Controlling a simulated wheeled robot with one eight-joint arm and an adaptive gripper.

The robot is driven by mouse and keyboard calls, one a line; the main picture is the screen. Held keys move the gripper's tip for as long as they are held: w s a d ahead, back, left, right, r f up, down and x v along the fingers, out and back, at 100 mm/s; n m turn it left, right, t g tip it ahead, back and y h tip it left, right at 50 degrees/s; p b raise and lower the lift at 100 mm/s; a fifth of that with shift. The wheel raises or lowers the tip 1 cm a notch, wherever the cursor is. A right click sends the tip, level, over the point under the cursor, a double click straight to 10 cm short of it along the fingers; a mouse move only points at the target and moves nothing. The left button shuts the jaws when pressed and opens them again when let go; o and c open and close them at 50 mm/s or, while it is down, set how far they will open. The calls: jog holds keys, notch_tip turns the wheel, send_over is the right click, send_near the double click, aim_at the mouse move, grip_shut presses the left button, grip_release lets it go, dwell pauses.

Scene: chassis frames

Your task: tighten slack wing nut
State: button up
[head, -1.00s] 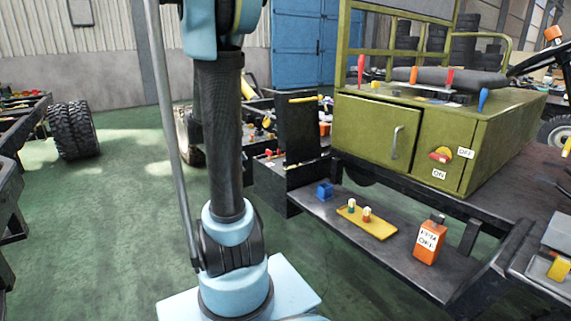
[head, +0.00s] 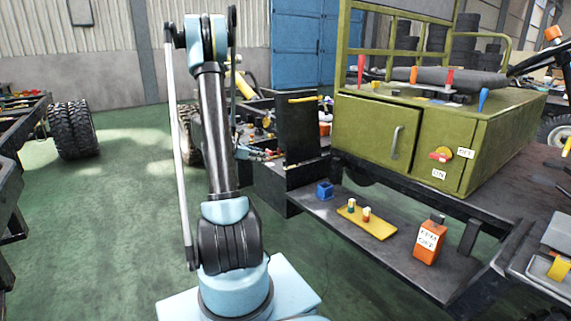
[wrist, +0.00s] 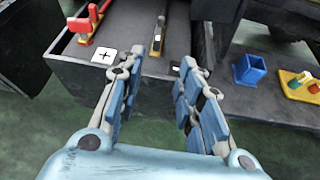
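In the wrist view my gripper (wrist: 157,68) is open and empty, with its two blue-padded fingers spread apart. It is over the front edge of a dark chassis box. Beyond the left finger is a red clamp-like part (wrist: 88,22) beside a white plus label (wrist: 104,55). Beyond the gap between the fingers stands a narrow brass-coloured strip (wrist: 158,36) with a pale spot. I cannot tell for sure which part is the wing nut. In the head view my gripper (head: 258,153) is small, behind my arm, left of the black upright plate.
A blue open holder (wrist: 249,70) and a yellow tray (wrist: 303,85) with small pegs lie to the right. In the head view an orange bottle (head: 429,241) stands on the dark shelf (head: 392,213). The green cabinet (head: 375,128) rises behind. Green floor is clear at left.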

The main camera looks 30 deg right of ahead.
jog(key=shift+n, duration=0.4)
jog(key=x, duration=1.9)
jog(key=shift+w+d+r, duration=0.1)
jog(key=shift+w+r, duration=0.05)
jog(key=shift+w, duration=0.05)
grip_shut()
